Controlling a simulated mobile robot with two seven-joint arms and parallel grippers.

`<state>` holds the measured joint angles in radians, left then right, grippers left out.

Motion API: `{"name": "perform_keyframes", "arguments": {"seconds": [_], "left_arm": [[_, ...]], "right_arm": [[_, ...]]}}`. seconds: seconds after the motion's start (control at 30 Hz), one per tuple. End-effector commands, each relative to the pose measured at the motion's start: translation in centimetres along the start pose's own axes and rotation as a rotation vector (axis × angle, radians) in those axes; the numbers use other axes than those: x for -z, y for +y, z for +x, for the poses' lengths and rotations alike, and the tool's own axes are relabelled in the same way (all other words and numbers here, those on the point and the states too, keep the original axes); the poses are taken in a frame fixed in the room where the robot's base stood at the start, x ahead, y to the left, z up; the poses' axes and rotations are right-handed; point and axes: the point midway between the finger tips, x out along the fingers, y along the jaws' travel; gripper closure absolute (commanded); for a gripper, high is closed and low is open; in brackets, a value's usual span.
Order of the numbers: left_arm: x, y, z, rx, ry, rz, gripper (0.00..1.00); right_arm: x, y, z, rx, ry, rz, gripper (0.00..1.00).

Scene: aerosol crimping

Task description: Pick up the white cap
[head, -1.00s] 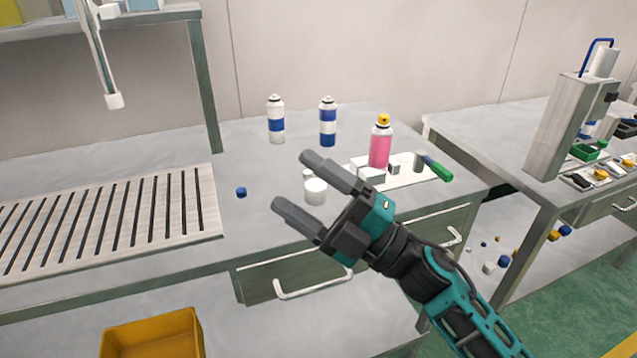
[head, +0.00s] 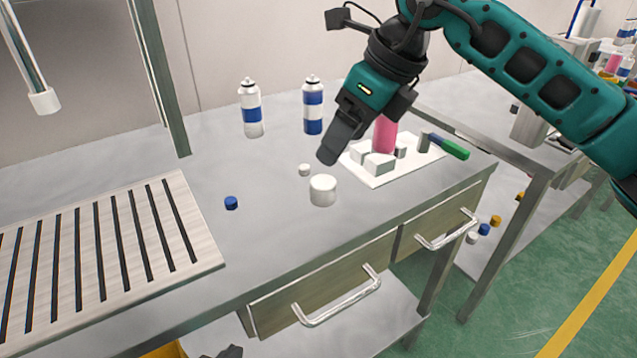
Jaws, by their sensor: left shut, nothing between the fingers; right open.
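A small white cap (head: 305,169) lies on the grey bench, just behind and left of a larger white cylinder (head: 323,190). My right gripper (head: 329,154) comes in from the upper right, fingers pointing down and left. In the picture its tips are just above and right of the small cap, apart from it. It is empty; its fingers overlap from this angle. A dark tip at the bottom edge, seemingly my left gripper (head: 230,351), is mostly cut off, low in front of the bench, far from the cap.
Two blue-and-white cans (head: 251,108) stand behind. A blue cap (head: 231,202) and slotted rack (head: 195,262) are left. Bench between is clear.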

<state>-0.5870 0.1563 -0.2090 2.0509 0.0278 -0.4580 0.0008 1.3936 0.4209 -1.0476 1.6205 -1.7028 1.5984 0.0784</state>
Motion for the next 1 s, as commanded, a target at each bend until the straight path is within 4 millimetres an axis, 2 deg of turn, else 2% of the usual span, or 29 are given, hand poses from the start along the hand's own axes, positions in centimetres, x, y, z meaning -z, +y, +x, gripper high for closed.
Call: {"name": "perform_keyframes", "arguments": {"seconds": [0.07, 0.17, 0.5, 0.77, 1.0], "left_arm": [[0.0, 0.0, 0.1, -0.001, 0.001, 0.0, 1.0], [0.0, 0.1, 0.1, -0.002, 0.001, -0.001, 1.0], [-0.5, 0.5, 0.0, -0.008, -0.009, -0.011, 1.0], [-0.5, 0.6, 0.1, -0.009, -0.008, -0.019, 1.0], [-0.8, 0.7, 0.2, -0.01, -0.008, -0.019, 1.0]], "right_arm": [[0.2, -0.8, -0.5, 0.044, 0.022, -0.001, 0.24], [0.4, -1.1, 0.0, 0.06, 0.033, -0.001, 0.24], [0.5, -1.4, 5.9, 0.057, 0.031, -0.001, 0.24], [0.5, -1.6, 7.5, 0.057, 0.031, -0.001, 0.24], [0.6, -2.0, 10.9, 0.054, 0.03, 0.0, 0.24]]}}
